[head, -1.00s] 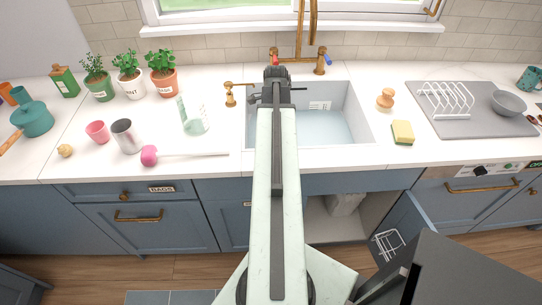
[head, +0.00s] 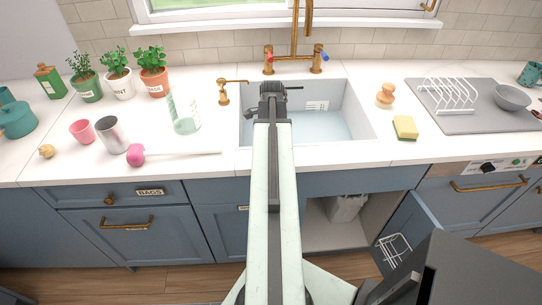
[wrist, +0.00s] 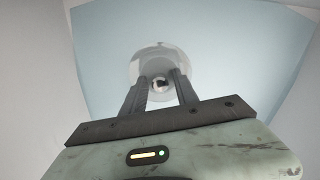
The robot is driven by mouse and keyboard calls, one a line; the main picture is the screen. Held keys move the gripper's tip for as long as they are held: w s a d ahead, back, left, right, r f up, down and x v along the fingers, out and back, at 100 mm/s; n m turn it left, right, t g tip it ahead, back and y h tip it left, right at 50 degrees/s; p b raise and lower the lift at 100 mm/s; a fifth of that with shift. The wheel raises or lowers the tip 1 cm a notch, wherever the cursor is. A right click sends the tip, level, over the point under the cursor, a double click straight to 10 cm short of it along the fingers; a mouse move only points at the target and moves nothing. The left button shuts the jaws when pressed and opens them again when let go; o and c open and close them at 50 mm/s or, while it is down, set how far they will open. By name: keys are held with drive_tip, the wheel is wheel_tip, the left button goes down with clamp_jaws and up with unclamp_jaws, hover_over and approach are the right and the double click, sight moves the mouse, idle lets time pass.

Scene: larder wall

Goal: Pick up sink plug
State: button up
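The sink plug (wrist: 160,83) appears in the wrist view as a small shiny round knob on a pale disc at the drain (wrist: 142,68), on the floor of the pale sink. My gripper (wrist: 163,75) is open, with its two dark fingers on either side of the knob in the picture. I cannot tell how far above the plug the fingertips are. In the head view the end of my arm reaches over the left part of the white sink (head: 340,122). My arm hides the plug there.
A brass tap (head: 295,60) stands behind the sink, and a brass dispenser (head: 223,97) at its left. A sponge (head: 405,127) and wooden brush (head: 385,95) are on the right. A cupboard door (head: 412,225) stands open below.

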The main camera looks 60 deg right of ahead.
clamp_jaws()
drive_tip(key=shift+r, duration=0.15)
wheel_tip(320, 180, up, 10)
drive_tip(key=p, duration=1)
